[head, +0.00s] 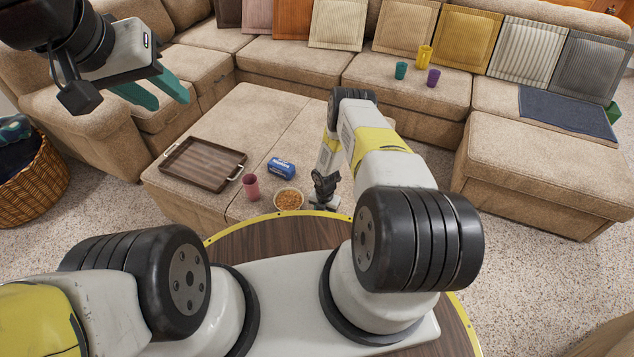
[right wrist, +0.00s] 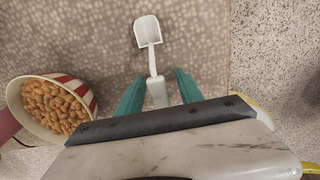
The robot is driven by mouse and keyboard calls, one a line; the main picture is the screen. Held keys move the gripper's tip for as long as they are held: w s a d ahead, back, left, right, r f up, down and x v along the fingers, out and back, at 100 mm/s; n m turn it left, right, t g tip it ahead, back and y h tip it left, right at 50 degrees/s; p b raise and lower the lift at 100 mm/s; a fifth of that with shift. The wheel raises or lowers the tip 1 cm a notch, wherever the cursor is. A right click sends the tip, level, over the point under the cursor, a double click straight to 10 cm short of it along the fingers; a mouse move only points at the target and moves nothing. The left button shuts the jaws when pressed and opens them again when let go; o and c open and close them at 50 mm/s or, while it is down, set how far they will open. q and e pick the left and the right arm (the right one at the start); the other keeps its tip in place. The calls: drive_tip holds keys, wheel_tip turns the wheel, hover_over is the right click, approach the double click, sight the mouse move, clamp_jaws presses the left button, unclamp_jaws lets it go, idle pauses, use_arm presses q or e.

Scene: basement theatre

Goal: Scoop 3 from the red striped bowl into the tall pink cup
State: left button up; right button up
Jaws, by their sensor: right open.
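The red striped bowl (head: 276,203) stands on the front of the beige ottoman, filled with tan nut-like pieces. Its red and white wall (right wrist: 78,86) shows at left in the right wrist view. The pink cup (head: 250,188) stands left of the bowl in the head view. A white scoop (right wrist: 148,32) lies on the ottoman, its handle pointing back between my right gripper's fingers. My right gripper (right wrist: 160,78) is open around that handle, right of the bowl. My left gripper (head: 171,103) is open and empty, raised at upper left.
A brown tray (head: 203,163) and a blue package (head: 281,168) lie on the ottoman (head: 250,112) beyond the cup and bowl. A round wooden table (head: 280,238) is close in front. Teal (head: 401,70), yellow (head: 424,57) and purple (head: 433,77) vessels stand on the sofa.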

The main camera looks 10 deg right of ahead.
drive_tip(key=shift+f, duration=0.1)
drive_tip(key=shift+c, duration=0.2)
clamp_jaws()
